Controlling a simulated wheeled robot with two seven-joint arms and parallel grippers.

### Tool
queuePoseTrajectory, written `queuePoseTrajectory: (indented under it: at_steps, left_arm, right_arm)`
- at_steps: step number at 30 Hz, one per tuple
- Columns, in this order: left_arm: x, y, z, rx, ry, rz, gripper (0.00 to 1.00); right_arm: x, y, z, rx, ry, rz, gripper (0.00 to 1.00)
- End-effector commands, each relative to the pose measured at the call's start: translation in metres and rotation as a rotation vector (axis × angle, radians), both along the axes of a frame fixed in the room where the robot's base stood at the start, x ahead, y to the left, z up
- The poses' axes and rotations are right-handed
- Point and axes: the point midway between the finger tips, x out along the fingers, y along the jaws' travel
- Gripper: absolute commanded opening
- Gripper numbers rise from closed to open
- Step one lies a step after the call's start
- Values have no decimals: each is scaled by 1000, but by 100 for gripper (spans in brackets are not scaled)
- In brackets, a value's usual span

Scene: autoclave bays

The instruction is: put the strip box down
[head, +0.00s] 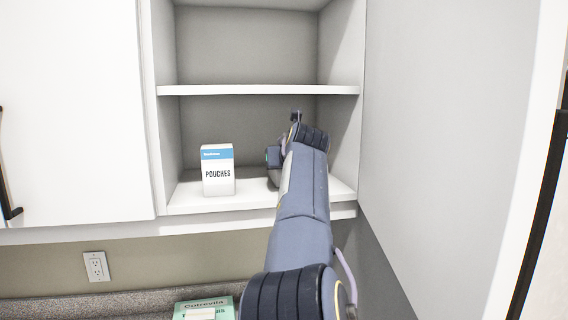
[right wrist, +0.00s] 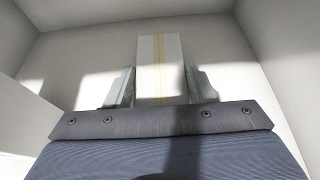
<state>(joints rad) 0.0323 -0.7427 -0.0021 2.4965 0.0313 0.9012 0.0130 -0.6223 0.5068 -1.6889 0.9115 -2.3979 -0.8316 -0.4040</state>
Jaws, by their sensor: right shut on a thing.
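The strip box (right wrist: 160,62) is a pale box with a yellow stripe along it, seen in the right wrist view. My right gripper (right wrist: 160,88) is shut on it, with one grey finger on each side. In the head view my right arm reaches into the lower compartment of an open wall cabinet, right of the pouches box. There the arm hides the fingers and the strip box. I cannot tell whether the box touches the shelf (head: 190,204). My left gripper is not in view.
A white and blue pouches box (head: 218,178) stands upright on the lower shelf, left of my arm. An empty middle shelf (head: 250,90) runs above. The open cabinet door (head: 450,120) stands at the right. A green box (head: 187,308) is on the counter below.

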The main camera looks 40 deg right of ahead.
Motion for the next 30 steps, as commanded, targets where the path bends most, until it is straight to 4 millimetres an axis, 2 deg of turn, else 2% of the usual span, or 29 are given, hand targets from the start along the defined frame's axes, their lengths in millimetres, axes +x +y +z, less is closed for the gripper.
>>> queuePoseTrajectory:
  at_steps: [2,3,8,15,18,20,23,30]
  left_arm:
    - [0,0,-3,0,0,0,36]
    - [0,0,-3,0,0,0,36]
    - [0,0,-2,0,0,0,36]
    - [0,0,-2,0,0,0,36]
    - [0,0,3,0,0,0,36]
    - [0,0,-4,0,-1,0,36]
    - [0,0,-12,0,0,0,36]
    - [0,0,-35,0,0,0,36]
  right_arm:
    - [0,0,-4,0,0,0,22]
    - [0,0,-3,-1,0,0,52]
    - [0,0,-3,0,0,0,71]
    - [0,0,-2,0,0,0,71]
    - [0,0,4,0,0,0,71]
    - [-4,4,2,-1,-2,3,71]
    - [-16,11,6,-2,-2,4,71]
    - [-58,35,25,-3,-2,5,71]
